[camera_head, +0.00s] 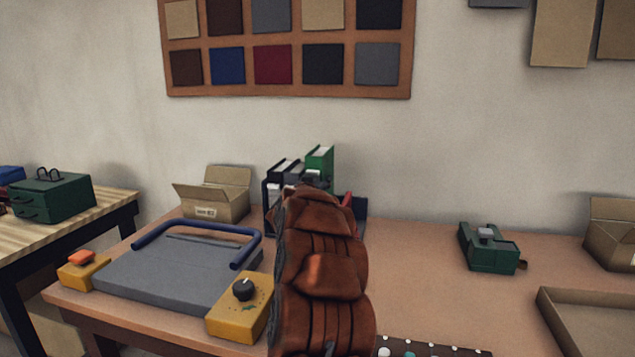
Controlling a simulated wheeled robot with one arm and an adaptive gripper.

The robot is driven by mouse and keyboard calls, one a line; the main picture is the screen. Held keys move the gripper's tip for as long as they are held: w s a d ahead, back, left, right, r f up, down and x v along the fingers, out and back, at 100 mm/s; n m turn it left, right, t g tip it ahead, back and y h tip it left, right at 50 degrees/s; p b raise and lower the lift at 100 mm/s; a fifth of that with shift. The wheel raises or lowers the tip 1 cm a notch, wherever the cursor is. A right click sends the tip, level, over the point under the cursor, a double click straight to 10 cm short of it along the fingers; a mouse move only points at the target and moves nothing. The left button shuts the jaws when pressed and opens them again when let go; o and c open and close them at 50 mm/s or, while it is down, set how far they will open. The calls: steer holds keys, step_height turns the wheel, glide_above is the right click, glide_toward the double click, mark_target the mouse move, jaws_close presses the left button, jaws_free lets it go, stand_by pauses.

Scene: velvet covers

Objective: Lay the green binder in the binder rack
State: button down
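The green binder (321,158) stands upright at the back of the table, its top rising above the dark binders beside it. The dark blue binder rack (361,210) shows on both sides of my arm. Dark binders (284,172) stand at its left. My brown-orange arm covers the middle of the rack and the binder's lower part. My gripper (312,177) is mostly hidden at the arm's far end, in front of the green binder. I cannot tell whether its fingers touch or hold the binder, or whether the binder rests on the rack floor.
A grey press plate (175,270) with a blue handle and yellow blocks lies at left. An open cardboard box (215,198) stands behind it. A green device (490,250) and a shallow tray (590,325) are at right. The table between rack and green device is clear.

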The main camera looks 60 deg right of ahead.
steer(key=shift+f+b, duration=1.85)
steer(key=shift+f, duration=1)
steer(key=shift+c, duration=1.4)
jaws_free()
steer(key=shift+f, duration=0.1)
steer(key=shift+a, duration=0.15)
steer(key=shift+s+a, duration=0.2)
steer(key=shift+a, duration=0.45)
steer(key=v, duration=1)
steer(key=shift+s+a, duration=0.15)
steer(key=shift+s, duration=0.05)
